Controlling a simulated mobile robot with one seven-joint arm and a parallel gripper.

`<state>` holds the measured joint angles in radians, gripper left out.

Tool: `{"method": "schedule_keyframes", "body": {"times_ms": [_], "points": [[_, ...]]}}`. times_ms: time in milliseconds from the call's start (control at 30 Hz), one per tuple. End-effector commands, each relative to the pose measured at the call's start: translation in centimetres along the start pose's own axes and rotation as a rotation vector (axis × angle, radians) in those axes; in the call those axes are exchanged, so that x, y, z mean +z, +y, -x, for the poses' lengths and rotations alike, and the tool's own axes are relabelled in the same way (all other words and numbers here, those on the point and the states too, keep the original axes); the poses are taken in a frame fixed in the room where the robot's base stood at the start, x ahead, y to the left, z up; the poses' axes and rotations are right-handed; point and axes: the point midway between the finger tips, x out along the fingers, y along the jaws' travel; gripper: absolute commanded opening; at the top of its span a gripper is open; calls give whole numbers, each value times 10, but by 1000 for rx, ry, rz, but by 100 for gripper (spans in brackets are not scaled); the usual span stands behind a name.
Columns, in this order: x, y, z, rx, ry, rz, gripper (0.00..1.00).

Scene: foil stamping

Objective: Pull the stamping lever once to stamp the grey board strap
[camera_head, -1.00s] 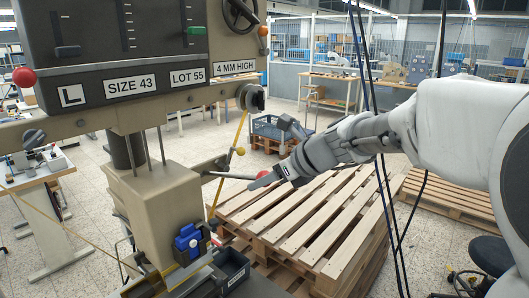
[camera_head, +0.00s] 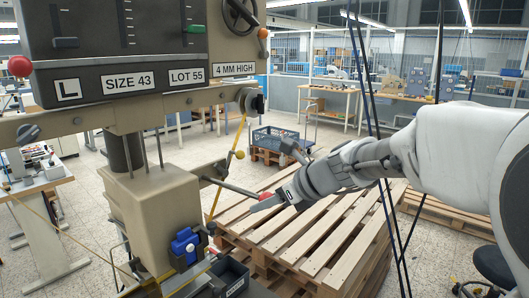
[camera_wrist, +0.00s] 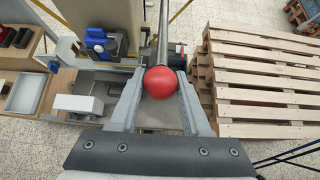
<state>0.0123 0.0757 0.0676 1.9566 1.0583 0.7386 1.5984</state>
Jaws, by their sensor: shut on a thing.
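The stamping lever (camera_head: 228,186) is a thin rod reaching right from the beige stamping press (camera_head: 153,212), sloping down to its outer end. Its red ball knob (camera_wrist: 161,82) sits between my two fingers in the wrist view. My gripper (camera_wrist: 158,92) is shut on this knob. In the head view my gripper (camera_head: 262,204) is at the lever's right end and hides most of the knob. I cannot make out the grey board strap; the area under the press head is mostly hidden or cut off.
A blue clamp-like part (camera_head: 186,243) is on the press front, with a dark labelled bin (camera_head: 232,276) beside it. Stacked wooden pallets (camera_head: 315,235) stand close behind and right of my gripper. A yellow link (camera_head: 239,154) hangs by the lever. Dark cables hang near my arm.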

Motion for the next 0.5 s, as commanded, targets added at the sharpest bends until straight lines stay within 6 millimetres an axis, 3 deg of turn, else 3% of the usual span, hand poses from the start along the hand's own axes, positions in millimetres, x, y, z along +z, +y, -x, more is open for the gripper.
{"method": "schedule_keyframes", "body": {"times_ms": [233,500], "points": [[-4,1,-4,4,4,0,0],[-26,2,-22,5,4,-2,0]]}}
